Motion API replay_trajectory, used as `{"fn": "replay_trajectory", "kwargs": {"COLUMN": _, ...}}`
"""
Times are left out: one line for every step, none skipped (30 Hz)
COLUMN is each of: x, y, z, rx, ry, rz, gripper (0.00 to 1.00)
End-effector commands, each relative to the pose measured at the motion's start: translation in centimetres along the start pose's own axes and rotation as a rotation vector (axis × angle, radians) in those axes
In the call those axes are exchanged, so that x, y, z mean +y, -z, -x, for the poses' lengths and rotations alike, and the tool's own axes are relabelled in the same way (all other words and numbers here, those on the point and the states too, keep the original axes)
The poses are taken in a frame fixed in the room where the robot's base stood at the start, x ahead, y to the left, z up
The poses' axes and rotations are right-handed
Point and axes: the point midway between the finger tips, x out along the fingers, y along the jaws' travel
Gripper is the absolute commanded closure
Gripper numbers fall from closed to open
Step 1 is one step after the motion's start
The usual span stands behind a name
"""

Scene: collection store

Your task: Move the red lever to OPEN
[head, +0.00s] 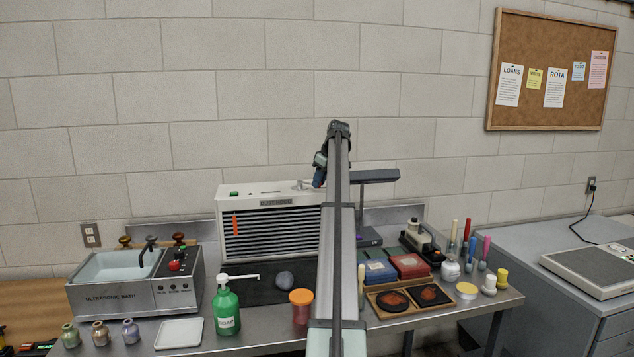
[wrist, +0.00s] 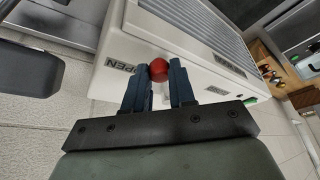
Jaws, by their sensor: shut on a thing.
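The red lever's round knob (wrist: 159,70) shows in the wrist view between the two dark blue fingers of my gripper (wrist: 159,86), which is shut on it. A pale stem shows below the knob. The lever stands on the white top of the dust hood (head: 270,193). A second label (wrist: 217,90), too small to read surely, lies to the right. In the head view my gripper (head: 319,172) is at the hood's top right, and my arm hides the knob.
A green soap pump bottle (head: 227,311) and an orange-lidded jar (head: 301,307) stand before the hood. The ultrasonic bath (head: 135,280) is at left. A dark lamp (head: 375,177) rises just right of my arm. Above the hood is bare wall.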

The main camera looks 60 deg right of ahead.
Motion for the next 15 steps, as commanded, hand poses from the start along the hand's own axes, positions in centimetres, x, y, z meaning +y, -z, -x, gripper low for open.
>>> {"fn": "replay_trajectory", "kwargs": {"x": 0.24, "y": 0.05, "z": -0.02, "rx": -0.001, "ry": 0.004, "rz": 0.011, "gripper": 1.0}}
{"fn": "replay_trajectory", "kwargs": {"x": 0.3, "y": 0.05, "z": -0.02, "rx": -0.001, "ry": 0.007, "rz": 0.017, "gripper": 1.0}}
{"fn": "replay_trajectory", "kwargs": {"x": 0.36, "y": 0.04, "z": -0.02, "rx": -0.001, "ry": 0.01, "rz": 0.025, "gripper": 1.0}}
{"fn": "replay_trajectory", "kwargs": {"x": 0.4, "y": 0.04, "z": -0.02, "rx": -0.001, "ry": 0.012, "rz": 0.03, "gripper": 1.0}}
{"fn": "replay_trajectory", "kwargs": {"x": 0.42, "y": 0.03, "z": -0.02, "rx": -0.001, "ry": 0.013, "rz": 0.033, "gripper": 1.0}}
{"fn": "replay_trajectory", "kwargs": {"x": 0.44, "y": 0.03, "z": -0.02, "rx": -0.001, "ry": 0.015, "rz": 0.037, "gripper": 1.0}}
{"fn": "replay_trajectory", "kwargs": {"x": 0.46, "y": 0.02, "z": -0.02, "rx": -0.001, "ry": 0.016, "rz": 0.039, "gripper": 1.0}}
{"fn": "replay_trajectory", "kwargs": {"x": 0.47, "y": 0.02, "z": -0.02, "rx": -0.001, "ry": 0.017, "rz": 0.041, "gripper": 1.0}}
{"fn": "replay_trajectory", "kwargs": {"x": 0.47, "y": 0.02, "z": -0.03, "rx": -0.001, "ry": 0.018, "rz": 0.043, "gripper": 1.0}}
{"fn": "replay_trajectory", "kwargs": {"x": 0.48, "y": 0.02, "z": -0.03, "rx": -0.001, "ry": 0.018, "rz": 0.044, "gripper": 1.0}}
{"fn": "replay_trajectory", "kwargs": {"x": 0.48, "y": 0.01, "z": -0.02, "rx": -0.001, "ry": 0.018, "rz": 0.045, "gripper": 1.0}}
{"fn": "replay_trajectory", "kwargs": {"x": 0.49, "y": 0.02, "z": -0.02, "rx": -0.001, "ry": 0.018, "rz": 0.045, "gripper": 1.0}}
{"fn": "replay_trajectory", "kwargs": {"x": 0.49, "y": 0.01, "z": -0.02, "rx": -0.001, "ry": 0.018, "rz": 0.045, "gripper": 1.0}}
{"fn": "replay_trajectory", "kwargs": {"x": 0.49, "y": 0.01, "z": -0.02, "rx": -0.001, "ry": 0.018, "rz": 0.045, "gripper": 1.0}}
{"fn": "replay_trajectory", "kwargs": {"x": 0.5, "y": 0.02, "z": -0.02, "rx": 0.0, "ry": 0.017, "rz": 0.045, "gripper": 1.0}}
